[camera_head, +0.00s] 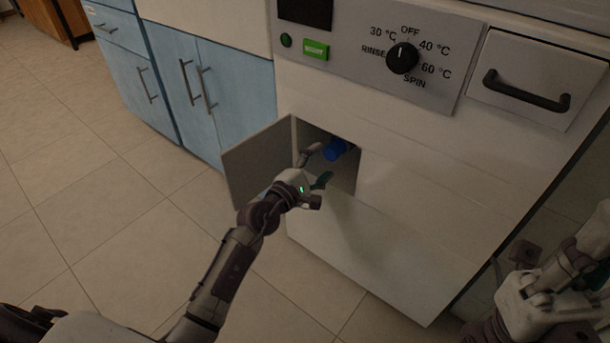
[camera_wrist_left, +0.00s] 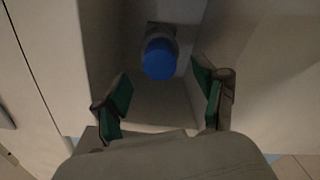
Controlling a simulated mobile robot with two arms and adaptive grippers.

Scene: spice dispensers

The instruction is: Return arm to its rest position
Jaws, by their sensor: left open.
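My left gripper (camera_head: 315,168) is at the mouth of a small open compartment (camera_head: 346,178) in the front of the white machine. In the left wrist view the green-padded fingers of this gripper (camera_wrist_left: 165,95) are spread apart with nothing between them. A blue cap (camera_head: 336,149) sits inside the compartment, beyond the fingertips. The cap also shows in the left wrist view (camera_wrist_left: 160,60), apart from both fingers, on a grey fitting at the back. My right arm is at the lower right; its fingers are not clear enough to read.
The compartment's hinged door (camera_head: 256,160) stands open, close to the left of my left gripper. The white machine (camera_head: 420,190) has a dial (camera_head: 402,58), a green button (camera_head: 315,50) and a handled drawer (camera_head: 530,85). Blue cabinets (camera_head: 215,95) stand left. The tiled floor (camera_head: 110,210) is clear.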

